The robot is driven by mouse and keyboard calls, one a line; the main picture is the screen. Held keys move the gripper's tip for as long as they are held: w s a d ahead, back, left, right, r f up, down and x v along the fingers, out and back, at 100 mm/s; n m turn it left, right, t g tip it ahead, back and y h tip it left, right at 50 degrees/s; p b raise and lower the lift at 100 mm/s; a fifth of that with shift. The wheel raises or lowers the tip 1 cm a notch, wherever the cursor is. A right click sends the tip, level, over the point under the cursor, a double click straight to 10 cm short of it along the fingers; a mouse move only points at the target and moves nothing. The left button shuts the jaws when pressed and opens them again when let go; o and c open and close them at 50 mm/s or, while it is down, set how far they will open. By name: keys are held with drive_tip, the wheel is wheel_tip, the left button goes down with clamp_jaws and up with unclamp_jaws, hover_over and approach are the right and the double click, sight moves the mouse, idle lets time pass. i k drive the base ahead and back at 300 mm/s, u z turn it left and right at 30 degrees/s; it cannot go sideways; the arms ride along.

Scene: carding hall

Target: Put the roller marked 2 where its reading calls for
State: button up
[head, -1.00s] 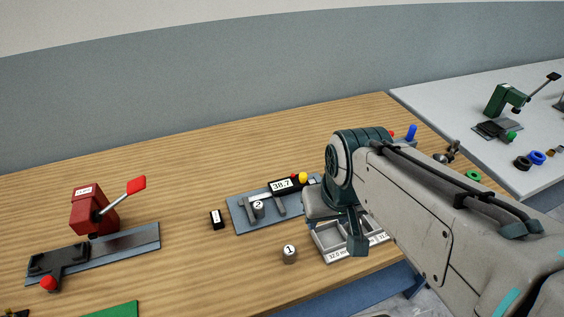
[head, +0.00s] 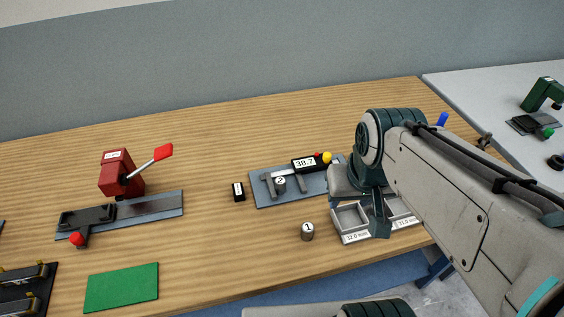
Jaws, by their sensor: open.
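The roller marked 2 (head: 280,184) is a small grey cylinder with a white numbered top. It stands between the jaws of a caliper gauge (head: 268,191) on a blue-grey plate (head: 262,201); the gauge display (head: 310,164) reads 38.7. The roller marked 1 (head: 307,232) stands on the table in front. A grey sorting tray (head: 349,218) has at least two compartments; its left label seems to read 32.0 mm, its right label is too small to read surely. My gripper (head: 378,217) is open and empty, over the tray, right of both rollers, and hides part of the tray.
A small black labelled block (head: 238,191) stands left of the gauge. A red lever press (head: 121,174) on a steel base is further left. A green mat (head: 122,287) and black fixture (head: 28,288) lie front left. A pale table (head: 490,95) with a green press stands right.

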sight(280, 182)
drive_tip(key=k, duration=1.65)
drive_tip(key=u, duration=0.95)
drive_tip(key=i, duration=1.6)
drive_tip(key=z, duration=0.95)
